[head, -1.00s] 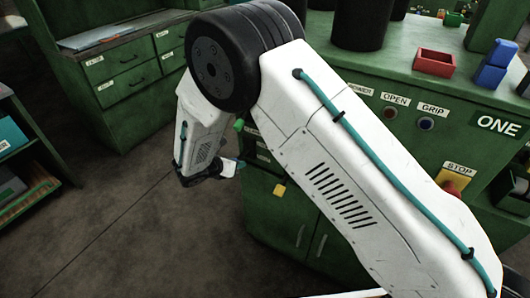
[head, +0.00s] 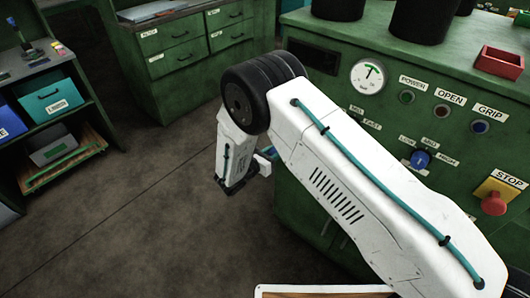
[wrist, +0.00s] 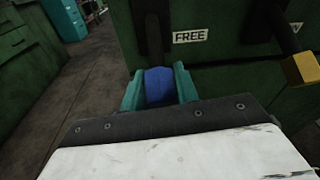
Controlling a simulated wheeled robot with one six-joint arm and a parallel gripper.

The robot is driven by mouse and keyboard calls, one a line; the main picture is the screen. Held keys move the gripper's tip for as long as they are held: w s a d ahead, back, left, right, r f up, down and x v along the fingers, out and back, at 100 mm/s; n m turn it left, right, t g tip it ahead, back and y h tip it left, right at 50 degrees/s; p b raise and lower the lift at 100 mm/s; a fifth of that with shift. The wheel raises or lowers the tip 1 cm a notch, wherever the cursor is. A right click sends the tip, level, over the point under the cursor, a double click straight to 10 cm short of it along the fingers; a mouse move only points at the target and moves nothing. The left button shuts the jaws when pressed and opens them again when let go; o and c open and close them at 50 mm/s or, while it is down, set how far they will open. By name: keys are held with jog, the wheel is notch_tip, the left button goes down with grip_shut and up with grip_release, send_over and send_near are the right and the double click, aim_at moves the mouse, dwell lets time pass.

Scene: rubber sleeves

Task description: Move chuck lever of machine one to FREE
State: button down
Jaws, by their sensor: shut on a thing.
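Machine one is the green cabinet (head: 330,82) on the right in the head view. In the wrist view, a lever with a black shaft (wrist: 153,38) and a blue end (wrist: 159,86) hangs on its green side. The white FREE label (wrist: 190,36) is just right of the shaft. My gripper (wrist: 158,88) has its two teal fingers on either side of the blue end and is shut on it. In the head view my arm hides most of the gripper and the lever.
A second lever with a yellow end (wrist: 302,68) hangs to the right in the wrist view. The machine's front has a gauge (head: 369,76), a blue knob (head: 420,159) and a red stop button (head: 494,203). A shelf (head: 45,105) stands left. The floor between is clear.

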jog(key=shift+a, duration=0.15)
jog(key=c, duration=1.1)
grip_release()
jog(key=shift+f, duration=0.1)
jog(key=shift+o, duration=0.2)
jog(key=f+v, duration=0.1)
jog(key=v, duration=0.6)
jog(key=shift+s+a+r, duration=0.2)
jog(key=shift+s+r, duration=0.05)
jog(key=shift+r, duration=0.3)
